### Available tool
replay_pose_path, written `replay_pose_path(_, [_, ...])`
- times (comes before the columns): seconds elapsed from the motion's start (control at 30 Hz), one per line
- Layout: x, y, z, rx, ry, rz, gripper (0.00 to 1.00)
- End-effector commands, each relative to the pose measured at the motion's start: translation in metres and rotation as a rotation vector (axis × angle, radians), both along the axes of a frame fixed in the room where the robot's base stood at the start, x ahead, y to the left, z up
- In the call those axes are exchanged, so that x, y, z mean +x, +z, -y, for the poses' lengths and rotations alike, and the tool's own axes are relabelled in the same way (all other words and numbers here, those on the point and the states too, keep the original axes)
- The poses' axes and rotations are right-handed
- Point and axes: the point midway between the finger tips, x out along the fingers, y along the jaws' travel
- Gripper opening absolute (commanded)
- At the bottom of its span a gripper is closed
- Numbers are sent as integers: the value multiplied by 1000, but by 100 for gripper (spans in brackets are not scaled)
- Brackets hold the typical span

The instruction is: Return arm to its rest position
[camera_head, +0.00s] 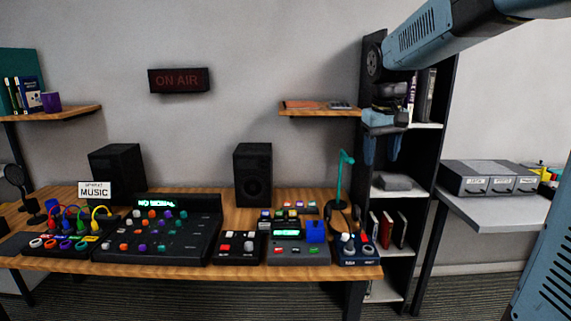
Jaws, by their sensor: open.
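My gripper (381,150) hangs at the end of my blue-grey arm, in the upper right of the head view. It points down in front of the dark bookshelf, well above the desk's right end. Its two blue fingers are apart and nothing shows between them. The colored cables (72,222) stand at the left end of the desk, in red, blue, green and yellow, arching over a dark box with colored rings. My gripper is far to the right of them.
The wooden desk (190,265) holds a mixing console (160,230), two speakers (253,175), small control boxes and a teal headphone stand (345,175). The bookshelf (447,100) stands close behind my gripper. A grey side table (500,212) with drawer units (488,178) is at right.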

Motion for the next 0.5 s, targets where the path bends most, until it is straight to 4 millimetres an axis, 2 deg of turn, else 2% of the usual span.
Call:
replay_pose_path(0.03, [-16,3,1,5,-9,21,55])
replay_pose_path(0.27, [-78,5,4,31,-46,107,55])
replay_pose_path(0.5, [-141,-6,6,62,-86,194,55])
